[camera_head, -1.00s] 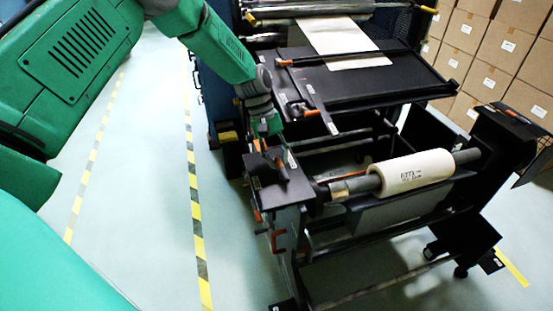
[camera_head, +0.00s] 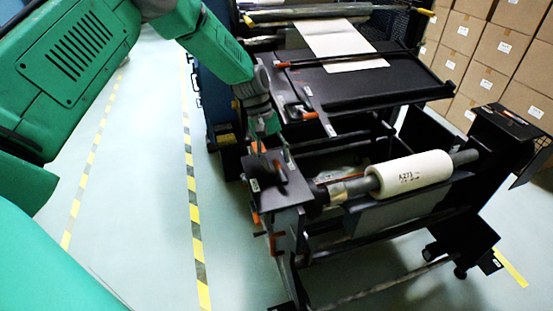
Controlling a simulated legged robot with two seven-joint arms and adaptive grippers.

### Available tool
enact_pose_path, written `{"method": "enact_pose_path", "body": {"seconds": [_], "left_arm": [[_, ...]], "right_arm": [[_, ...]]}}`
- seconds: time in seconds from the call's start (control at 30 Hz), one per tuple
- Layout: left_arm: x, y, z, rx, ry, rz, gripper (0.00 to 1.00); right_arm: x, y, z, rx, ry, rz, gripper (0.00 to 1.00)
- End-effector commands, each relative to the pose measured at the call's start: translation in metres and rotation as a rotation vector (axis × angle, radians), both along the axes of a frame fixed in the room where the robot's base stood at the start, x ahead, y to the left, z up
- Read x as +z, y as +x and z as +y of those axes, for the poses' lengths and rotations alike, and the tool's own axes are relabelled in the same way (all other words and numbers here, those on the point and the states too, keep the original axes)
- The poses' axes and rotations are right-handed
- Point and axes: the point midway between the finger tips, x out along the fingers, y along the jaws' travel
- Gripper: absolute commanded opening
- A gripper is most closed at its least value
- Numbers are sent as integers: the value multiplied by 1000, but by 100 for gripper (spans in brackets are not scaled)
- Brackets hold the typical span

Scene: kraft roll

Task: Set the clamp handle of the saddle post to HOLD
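The saddle post (camera_head: 292,190) is a dark block with a flat top at the near left end of the roll stand. It carries one end of the shaft (camera_head: 350,186) with the white kraft roll (camera_head: 425,172). My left arm comes in from the upper left. My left gripper (camera_head: 268,146) points down just above the post's top, beside small dark and orange parts there. The clamp handle cannot be told apart clearly from these parts. The fingers are small and partly hidden, so their opening and any contact cannot be told. My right gripper is not in view.
A black machine table (camera_head: 400,82) with a paper sheet (camera_head: 340,42) lies just beyond my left gripper. Stacked cartons (camera_head: 470,55) stand at the right back. A black stand end (camera_head: 505,140) is at the right. The floor (camera_head: 130,190) on the left is clear, with striped tape.

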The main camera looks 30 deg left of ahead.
Motion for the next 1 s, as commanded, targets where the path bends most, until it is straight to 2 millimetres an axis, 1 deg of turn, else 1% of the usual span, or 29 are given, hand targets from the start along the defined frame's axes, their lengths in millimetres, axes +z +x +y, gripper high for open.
{"method": "enact_pose_path", "body": {"seconds": [0.17,0.4,0.53,0.7,1.0], "left_arm": [[27,5,12,1,1,-5,37],[73,12,34,2,0,-5,37],[91,14,42,2,-1,-4,37],[102,16,48,1,-1,-2,37],[104,16,48,1,-1,-1,37]], "right_arm": [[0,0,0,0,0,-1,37],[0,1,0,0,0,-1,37],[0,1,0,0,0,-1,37],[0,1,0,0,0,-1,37],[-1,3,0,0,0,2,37]]}}
